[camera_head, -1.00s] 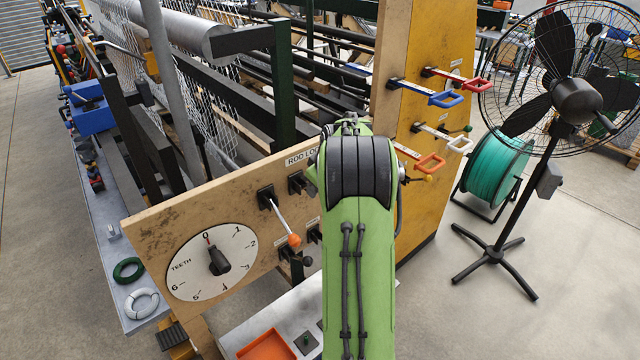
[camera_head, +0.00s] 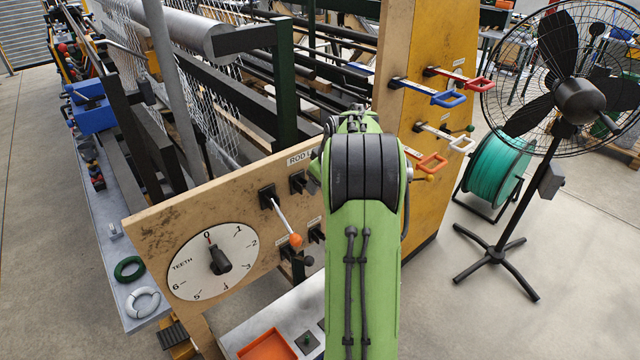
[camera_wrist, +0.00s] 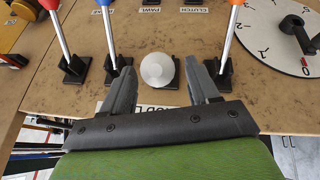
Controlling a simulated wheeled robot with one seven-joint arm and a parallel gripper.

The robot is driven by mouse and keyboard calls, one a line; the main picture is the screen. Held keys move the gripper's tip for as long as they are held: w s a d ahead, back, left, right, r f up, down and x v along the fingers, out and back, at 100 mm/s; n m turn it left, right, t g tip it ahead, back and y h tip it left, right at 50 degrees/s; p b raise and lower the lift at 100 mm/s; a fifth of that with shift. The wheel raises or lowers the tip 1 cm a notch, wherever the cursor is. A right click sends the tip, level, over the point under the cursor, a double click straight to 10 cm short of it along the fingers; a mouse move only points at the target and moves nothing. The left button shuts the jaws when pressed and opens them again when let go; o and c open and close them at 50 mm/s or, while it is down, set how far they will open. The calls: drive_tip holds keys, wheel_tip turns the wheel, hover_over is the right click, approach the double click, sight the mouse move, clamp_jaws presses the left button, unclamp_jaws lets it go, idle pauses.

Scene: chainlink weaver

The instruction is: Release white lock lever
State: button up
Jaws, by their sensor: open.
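In the wrist view, the white lock lever (camera_wrist: 157,70) shows as a round white knob pointing towards the camera, its shaft hidden behind it. My gripper (camera_wrist: 159,76) is open, with one dark finger on each side of the knob and a gap visible on both sides. A blue-tipped lever (camera_wrist: 107,35) is just left of the left finger, and an orange-tipped lever (camera_wrist: 229,40) is by the right finger. In the head view, my green arm hides the gripper and white lever; the orange-tipped lever (camera_head: 281,219) shows on the wooden panel (camera_head: 160,230).
A red-tipped lever (camera_wrist: 59,35) stands farther left in the wrist view. The teeth dial (camera_head: 213,262) points to 0. Coloured handles, one of them blue (camera_head: 438,97), stick out from the yellow post (camera_head: 430,60).

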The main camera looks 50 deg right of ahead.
drive_tip(key=v, duration=1.3)
drive_tip(key=shift+s+r+p, duration=0.15)
drive_tip(key=shift+r+p, duration=0.05)
drive_tip(key=shift+p, duration=0.15)
